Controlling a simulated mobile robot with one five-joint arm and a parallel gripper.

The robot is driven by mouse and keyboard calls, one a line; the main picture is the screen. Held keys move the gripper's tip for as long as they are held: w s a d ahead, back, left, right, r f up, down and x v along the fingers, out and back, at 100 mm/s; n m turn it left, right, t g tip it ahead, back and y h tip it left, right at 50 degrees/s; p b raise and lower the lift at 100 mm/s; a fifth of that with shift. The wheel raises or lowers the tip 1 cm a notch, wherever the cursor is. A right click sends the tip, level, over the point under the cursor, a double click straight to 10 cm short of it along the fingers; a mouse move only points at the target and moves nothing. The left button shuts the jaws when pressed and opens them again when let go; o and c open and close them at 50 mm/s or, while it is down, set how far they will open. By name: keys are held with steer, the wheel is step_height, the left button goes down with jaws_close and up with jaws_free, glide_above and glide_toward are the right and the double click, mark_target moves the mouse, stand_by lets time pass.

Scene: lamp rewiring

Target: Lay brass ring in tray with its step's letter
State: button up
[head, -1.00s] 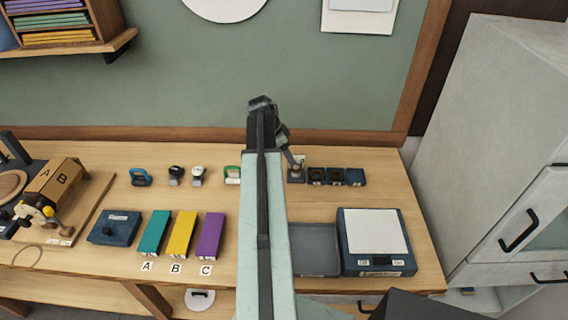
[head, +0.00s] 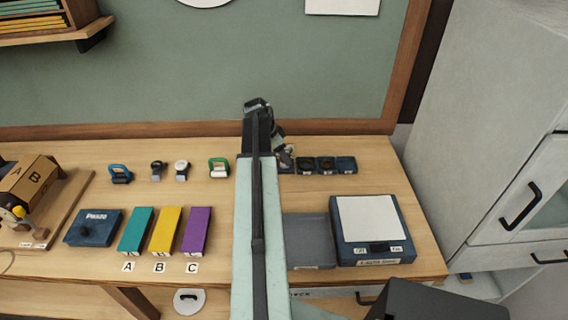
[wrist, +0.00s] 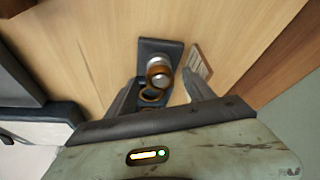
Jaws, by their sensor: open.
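My gripper (wrist: 162,77) is open over a row of small dark trays in the wrist view, its two fingers apart. Between the fingertips stands a silvery rounded piece with a brass-coloured ring (wrist: 158,69) around it; I cannot tell whether the fingers touch it. A second brass-coloured ring shape (wrist: 152,94) shows in the neighbouring compartment. The dark tray (wrist: 160,45) lies under the silvery piece. In the head view my gripper (head: 286,158) is at the left end of the tray row (head: 346,164), partly hiding it. The tray letters are too small to read.
A grey tray (head: 309,242) and a blue box with a white top (head: 371,219) stand in front of the row. Teal, yellow and purple blocks (head: 167,231) labelled A, B, C are left of my arm.

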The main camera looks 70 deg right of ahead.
steer(key=shift+r, duration=0.1)
jaws_close()
steer(key=shift+r, duration=0.1)
